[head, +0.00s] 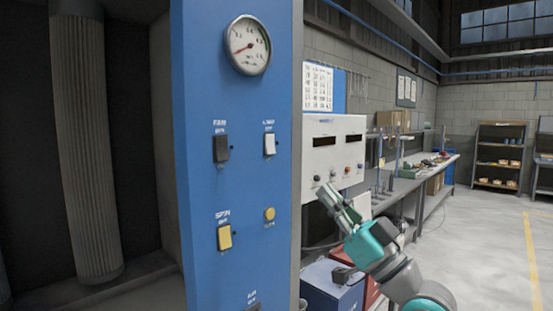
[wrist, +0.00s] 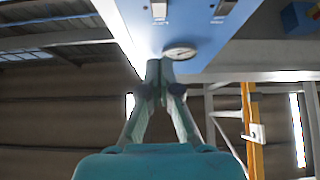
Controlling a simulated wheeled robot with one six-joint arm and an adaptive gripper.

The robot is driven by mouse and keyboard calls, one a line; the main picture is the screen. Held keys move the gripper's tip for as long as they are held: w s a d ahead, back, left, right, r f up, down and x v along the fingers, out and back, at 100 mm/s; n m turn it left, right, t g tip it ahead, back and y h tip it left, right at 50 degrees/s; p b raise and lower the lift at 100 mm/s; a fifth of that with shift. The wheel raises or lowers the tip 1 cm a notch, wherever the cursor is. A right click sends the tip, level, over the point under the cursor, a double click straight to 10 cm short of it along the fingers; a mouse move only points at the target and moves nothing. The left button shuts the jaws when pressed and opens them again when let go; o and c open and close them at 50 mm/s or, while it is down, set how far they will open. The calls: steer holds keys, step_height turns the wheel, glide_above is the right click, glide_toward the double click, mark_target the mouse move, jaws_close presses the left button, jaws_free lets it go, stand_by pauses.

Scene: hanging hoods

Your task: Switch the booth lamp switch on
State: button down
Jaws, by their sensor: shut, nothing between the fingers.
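A blue control panel (head: 190,100) stands upright in the head view. A white rocker switch (head: 270,144) sits at its upper right under a small blurred label that seems to read lamp. A black rocker switch (head: 221,149) is to its left, and a yellow switch (head: 224,238) is lower. I cannot tell the rockers' positions. My gripper (head: 325,192) is shut and empty, to the right of the panel and apart from it in the picture. In the wrist view my gripper (wrist: 160,68) points up toward the panel (wrist: 185,25), its closed fingertips near the gauge in the picture.
A round gauge (head: 248,45) is at the panel's top; it also shows in the wrist view (wrist: 180,52). A round yellow button (head: 269,214) is below the white switch. A white control box (head: 335,150) and a workbench (head: 425,178) stand behind. The floor at right is open.

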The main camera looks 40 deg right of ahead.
steer(key=shift+w, duration=0.1)
glide_toward(271, 146)
step_height(271, 146, up, 4)
steer(key=w, duration=0.3)
steer(key=shift+w, duration=0.2)
steer(key=shift+w+f, duration=0.1)
steer(key=shift+w, duration=0.65)
